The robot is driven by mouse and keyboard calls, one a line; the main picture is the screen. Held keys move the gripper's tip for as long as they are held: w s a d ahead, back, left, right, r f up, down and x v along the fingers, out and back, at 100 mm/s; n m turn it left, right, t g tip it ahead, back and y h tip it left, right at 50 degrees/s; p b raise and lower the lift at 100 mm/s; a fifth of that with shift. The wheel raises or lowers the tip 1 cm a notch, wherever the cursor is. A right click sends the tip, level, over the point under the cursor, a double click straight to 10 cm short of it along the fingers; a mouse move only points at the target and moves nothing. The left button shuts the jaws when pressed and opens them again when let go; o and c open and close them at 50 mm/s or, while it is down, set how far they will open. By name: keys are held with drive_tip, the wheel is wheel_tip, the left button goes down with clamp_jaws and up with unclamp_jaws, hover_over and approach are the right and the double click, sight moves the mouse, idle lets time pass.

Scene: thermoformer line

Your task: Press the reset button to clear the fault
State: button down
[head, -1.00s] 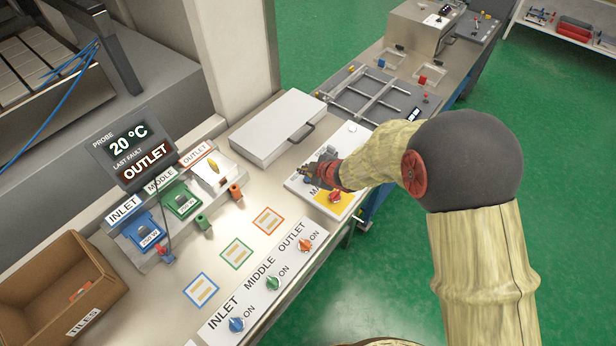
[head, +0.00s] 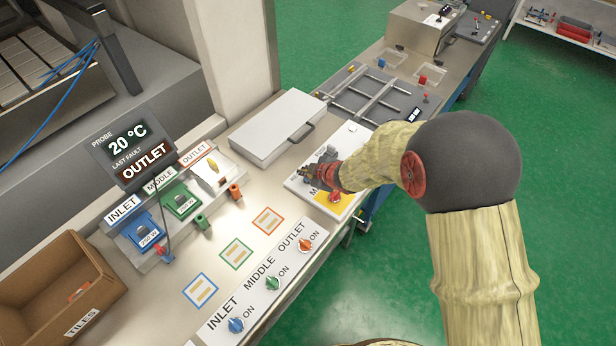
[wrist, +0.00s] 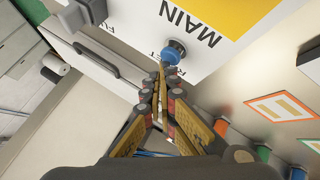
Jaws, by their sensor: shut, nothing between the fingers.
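The reset button is a blue round cap (wrist: 173,52) in the wrist view, on a white panel beside partly hidden lettering. In the head view my gripper and wrist hide it. My gripper (head: 305,172) is over the panel (head: 345,139) at the bench's right edge. In the wrist view my gripper (wrist: 160,72) is shut and empty, its tips right by the button's near edge. I cannot tell whether they touch it. The display (head: 133,147) reads 20 °C and last fault OUTLET.
A red knob on a yellow MAIN plate (head: 322,194) sits close to my gripper. A grey lidded case (head: 270,125) lies behind it. INLET, MIDDLE and OUTLET knobs (head: 272,284) line the front edge. A tile box (head: 60,285) stands at left.

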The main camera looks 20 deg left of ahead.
sight(306, 179)
drive_tip(key=shift+f+b, duration=0.45)
drive_tip(key=shift+f, duration=0.1)
idle(0.5)
idle(0.4)
drive_tip(key=shift+r+p, duration=0.95)
drive_tip(key=shift+r, duration=0.05)
wheel_tip(306, 179, up, 5)
drive_tip(key=p, duration=0.4)
drive_tip(key=shift+p, duration=0.4)
